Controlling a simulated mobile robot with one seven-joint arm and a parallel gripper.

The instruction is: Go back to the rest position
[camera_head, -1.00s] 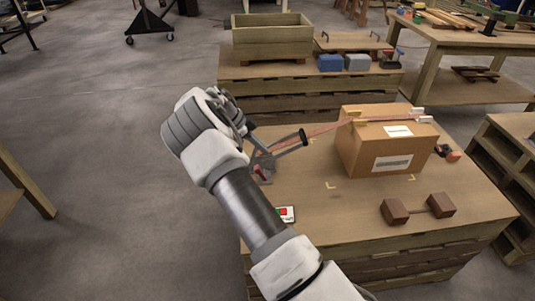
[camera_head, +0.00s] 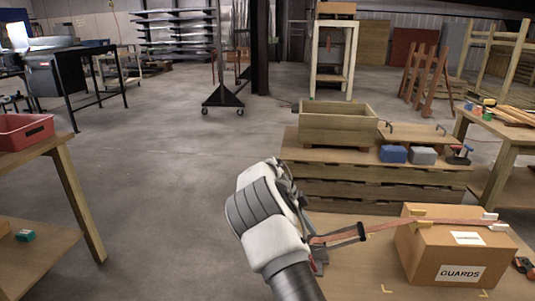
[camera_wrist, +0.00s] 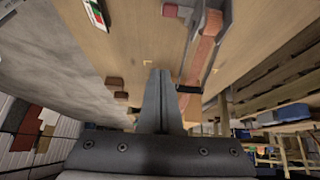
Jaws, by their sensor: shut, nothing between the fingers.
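My gripper (camera_wrist: 160,78) shows in the wrist view with its two fingers together and nothing between them. In the head view my arm reaches up from the bottom middle, and its bulky wrist hides the fingers. A reddish strap (camera_head: 390,226) runs over the box top toward a dark-handled ratchet (camera_head: 340,239) beside my wrist. The strap also shows in the wrist view (camera_wrist: 203,48).
Behind the table, a pallet stack (camera_head: 375,190) carries a wooden crate (camera_head: 338,124) and blue (camera_head: 393,154) and grey (camera_head: 423,155) blocks. A wooden workbench (camera_head: 60,165) with a red bin (camera_head: 22,131) stands left. The floor (camera_head: 165,200) between is clear.

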